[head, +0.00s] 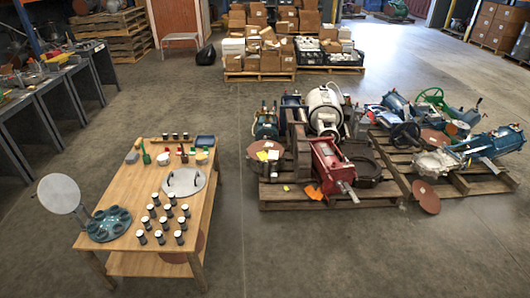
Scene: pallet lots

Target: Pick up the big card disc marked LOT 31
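Several reddish-brown discs are in the head view. One disc (265,166) is at the left of the near pallet, with yellow labels by it. Another disc (426,197) leans at the front edge of the right pallet, with a small pale tag near its top. A third disc (436,138) lies among the parts on the right pallet. Part of a similar brown round shape (190,250) shows under the wooden table top. No lot number is legible, so I cannot tell which is LOT 31. Neither of my grippers is in view.
The wooden table (154,208) bears several dark cylinders, a round lid (184,183) and a blue round tray (109,223). A grey disc (59,194) stands at its left. The left pallet (290,201) and right pallet (480,185) hold machine parts. Floor (330,255) in front is clear.

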